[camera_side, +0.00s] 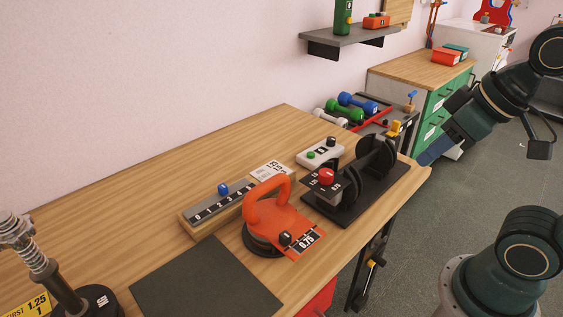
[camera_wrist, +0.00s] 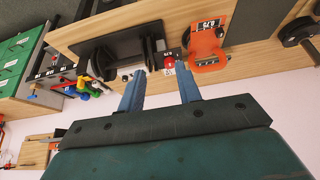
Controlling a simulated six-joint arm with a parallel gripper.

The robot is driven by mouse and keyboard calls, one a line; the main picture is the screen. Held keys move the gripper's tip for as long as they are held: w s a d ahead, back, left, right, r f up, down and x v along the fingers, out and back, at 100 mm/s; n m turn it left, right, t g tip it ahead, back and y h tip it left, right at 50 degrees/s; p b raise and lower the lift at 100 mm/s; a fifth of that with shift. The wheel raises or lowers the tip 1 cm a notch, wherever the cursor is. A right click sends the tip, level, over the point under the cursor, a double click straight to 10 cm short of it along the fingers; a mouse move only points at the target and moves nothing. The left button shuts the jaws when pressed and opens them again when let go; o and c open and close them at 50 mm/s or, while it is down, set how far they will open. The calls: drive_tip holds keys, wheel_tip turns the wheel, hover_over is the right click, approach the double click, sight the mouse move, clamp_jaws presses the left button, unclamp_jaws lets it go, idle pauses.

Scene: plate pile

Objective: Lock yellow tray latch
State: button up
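A small yellow part (camera_side: 395,128) stands near the back right table corner, behind the black plate stand; I take it for the latch, but it is too small to tell whether it is locked. A yellow piece (camera_wrist: 82,84) also shows in the wrist view among small coloured things; I cannot tell if it is the same one. My gripper (camera_wrist: 162,68) has its two blue fingers wide apart with nothing held between them. In the side view its blue end (camera_side: 434,151) is beyond the table's right edge, apart from the yellow part.
The black plate stand (camera_side: 388,187) carries dark discs. A red knob (camera_side: 326,176) is beside it, and an orange handled weight (camera_side: 268,200) stands to its left. A white box (camera_side: 320,154) is behind. A dark mat (camera_side: 205,282) lies at front. Several dumbbells (camera_side: 344,112) lie beyond.

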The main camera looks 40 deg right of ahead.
drive_tip(key=shift+w+d+r, duration=0.15)
drive_tip(key=shift+w, duration=0.1)
clamp_jaws()
drive_tip(key=w+d+r+m+g+h, duration=0.3)
drive_tip(key=w+d+m, duration=0.7)
drive_tip(key=w+d, duration=0.5)
drive_tip(key=w+d+f+m+g, duration=0.1)
drive_tip(key=w+d+f+m, duration=0.1)
drive_tip(key=d, duration=0.8)
drive_tip(key=w+d+f+m+g, duration=0.1)
drive_tip(key=w+d+f+m, duration=0.2)
drive_tip(key=d, duration=0.6)
wheel_tip(320, 180, down, 2)
drive_tip(key=m, duration=0.3)
drive_tip(key=shift+d+f+g+h, duration=0.2)
drive_tip(key=shift+d+g+h, duration=0.1)
drive_tip(key=shift+d+h, duration=0.1)
drive_tip(key=shift+a, duration=0.1)
